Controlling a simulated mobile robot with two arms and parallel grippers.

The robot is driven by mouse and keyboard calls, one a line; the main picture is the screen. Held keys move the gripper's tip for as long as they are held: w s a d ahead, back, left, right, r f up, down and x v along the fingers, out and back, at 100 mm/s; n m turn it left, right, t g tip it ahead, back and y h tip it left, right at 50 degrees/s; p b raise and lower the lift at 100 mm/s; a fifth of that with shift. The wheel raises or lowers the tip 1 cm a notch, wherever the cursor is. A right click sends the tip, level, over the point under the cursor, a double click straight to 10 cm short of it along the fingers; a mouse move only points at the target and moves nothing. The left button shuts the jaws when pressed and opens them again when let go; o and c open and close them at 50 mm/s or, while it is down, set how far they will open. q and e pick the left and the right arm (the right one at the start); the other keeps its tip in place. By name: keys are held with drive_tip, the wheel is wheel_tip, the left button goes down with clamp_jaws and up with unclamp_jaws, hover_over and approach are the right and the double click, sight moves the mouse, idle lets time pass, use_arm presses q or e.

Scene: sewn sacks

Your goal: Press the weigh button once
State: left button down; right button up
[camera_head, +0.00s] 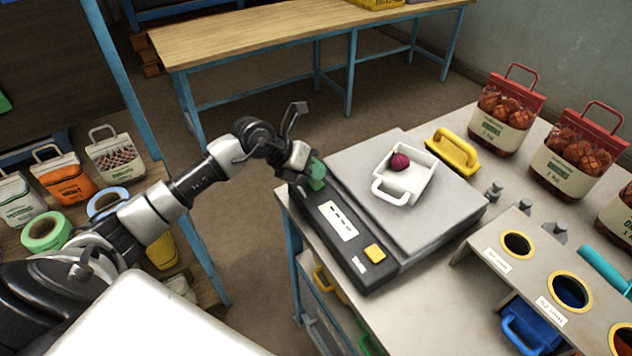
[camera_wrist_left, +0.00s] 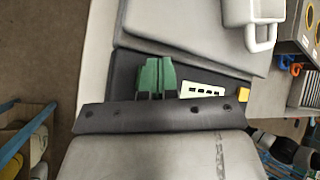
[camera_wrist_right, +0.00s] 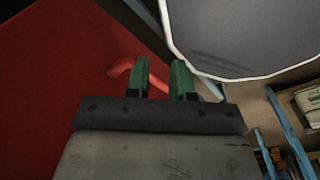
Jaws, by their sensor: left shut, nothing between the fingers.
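The yellow weigh button (camera_head: 374,253) sits on the dark front panel (camera_head: 372,275) of the weighing scale, at the panel's near end. My left gripper (camera_head: 318,180) is over the panel's far end, with its green fingertips together and empty. The white display (camera_head: 338,221) lies between it and the button. In the left wrist view the shut fingers (camera_wrist_left: 156,74) are left of the display, and the button (camera_wrist_left: 243,94) is further right, partly cut off by the gripper body. My right gripper (camera_wrist_right: 162,78) shows only in the right wrist view, with its fingers apart and nothing between them.
A white scoop tray (camera_head: 420,190) with a dark red onion (camera_head: 399,162) rests on the scale plate (camera_head: 365,150). Behind it are a yellow-handled tool (camera_head: 452,153) and sacks of produce (camera_head: 505,115). Small metal weights (camera_head: 493,190) and a stand with holes (camera_head: 560,270) are to the right.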

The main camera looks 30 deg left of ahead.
sight(314, 181)
use_arm(q)
drive_tip(key=shift+f+b, duration=0.35)
drive_tip(key=shift+f, duration=0.1)
idle(0.6)
drive_tip(key=shift+r, duration=0.1)
drive_tip(key=shift+r+p, duration=0.65)
drive_tip(key=shift+r, duration=0.15)
drive_tip(key=shift+r+p, duration=1.85)
drive_tip(key=shift+r, duration=0.7)
